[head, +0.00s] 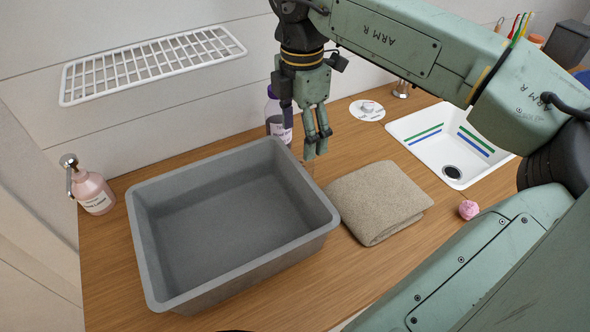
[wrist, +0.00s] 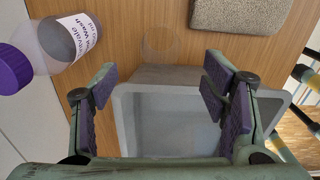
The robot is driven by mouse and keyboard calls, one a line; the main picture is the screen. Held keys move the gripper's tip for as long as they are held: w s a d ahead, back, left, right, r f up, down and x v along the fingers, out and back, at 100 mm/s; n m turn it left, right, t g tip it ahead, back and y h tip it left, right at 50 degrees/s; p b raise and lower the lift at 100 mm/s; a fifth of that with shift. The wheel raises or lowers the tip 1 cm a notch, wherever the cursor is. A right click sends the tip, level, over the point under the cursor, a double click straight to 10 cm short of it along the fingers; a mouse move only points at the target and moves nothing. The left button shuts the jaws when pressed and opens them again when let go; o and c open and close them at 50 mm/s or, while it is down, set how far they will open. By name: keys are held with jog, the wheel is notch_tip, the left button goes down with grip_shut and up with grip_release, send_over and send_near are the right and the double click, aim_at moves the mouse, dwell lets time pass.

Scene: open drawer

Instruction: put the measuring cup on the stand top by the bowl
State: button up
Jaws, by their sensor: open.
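My gripper (head: 317,143) hangs over the counter behind the right back corner of a grey tub, fingers pointing down. In the wrist view its two fingers (wrist: 160,80) are spread apart with nothing held between them. A faint, see-through or shaded patch (wrist: 170,76) lies on the wood between the fingers, next to the tub rim; I cannot tell whether it is a clear cup or a shadow. I cannot make out a measuring cup, a bowl or a stand in either view.
The empty grey tub (head: 322,228) fills the counter's left half. A purple-capped bottle (head: 277,125) stands close behind my gripper. A folded towel (head: 377,200) lies right of the tub, then a pink ball (head: 468,209) and sink (head: 405,125). A pink soap bottle (head: 95,195) stands left.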

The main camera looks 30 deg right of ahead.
aim_at(301, 164)
notch_tip(301, 164, down, 9)
jog(key=b, duration=0.3)
jog(key=shift+f, duration=0.15)
jog(key=c, duration=0.9)
jog(key=shift+r, duration=0.25)
